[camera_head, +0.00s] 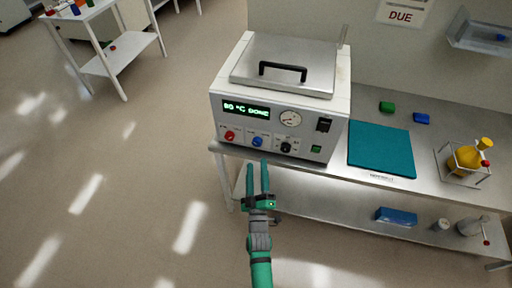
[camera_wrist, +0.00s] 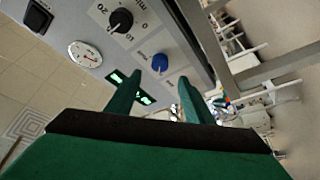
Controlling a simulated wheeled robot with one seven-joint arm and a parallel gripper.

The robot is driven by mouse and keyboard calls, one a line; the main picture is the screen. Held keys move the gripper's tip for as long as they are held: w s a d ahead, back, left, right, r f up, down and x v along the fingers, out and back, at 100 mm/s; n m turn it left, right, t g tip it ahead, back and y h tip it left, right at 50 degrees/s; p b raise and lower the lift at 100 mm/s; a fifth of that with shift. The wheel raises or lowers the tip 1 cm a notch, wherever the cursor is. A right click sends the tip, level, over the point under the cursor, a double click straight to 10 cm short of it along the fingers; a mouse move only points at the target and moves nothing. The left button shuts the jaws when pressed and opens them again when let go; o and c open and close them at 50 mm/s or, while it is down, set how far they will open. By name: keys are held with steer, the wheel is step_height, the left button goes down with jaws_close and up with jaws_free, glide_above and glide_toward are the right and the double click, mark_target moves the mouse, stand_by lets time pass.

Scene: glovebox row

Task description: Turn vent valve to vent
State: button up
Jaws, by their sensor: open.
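The white oven-like unit (camera_head: 282,100) stands on the bench with its control panel facing me. A blue knob (camera_head: 257,141) sits between a red knob (camera_head: 229,135) and a black dial (camera_head: 286,147). I cannot read which knob is labelled as the vent valve. My gripper (camera_head: 257,166) is open and empty, its green fingers just below the blue knob in the head view. In the wrist view, the blue knob (camera_wrist: 160,62) shows just beyond the gap between the fingertips (camera_wrist: 160,80), with no clear contact. The black dial (camera_wrist: 121,20) is to its upper left. The red knob is not clearly visible there.
The display (camera_head: 246,109) reads "80 °C DONE". A round gauge (camera_head: 290,119) and a black switch (camera_head: 323,125) are on the panel. A teal mat (camera_head: 381,149) and a racked yellow flask (camera_head: 466,158) are to the right on the bench.

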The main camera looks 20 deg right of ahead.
mark_target(257, 144)
steer(key=x, duration=0.8)
steer(key=shift+w+d+r, duration=0.1)
steer(key=shift+w, duration=0.3)
steer(key=shift+s, duration=0.1)
steer(key=c, duration=1)
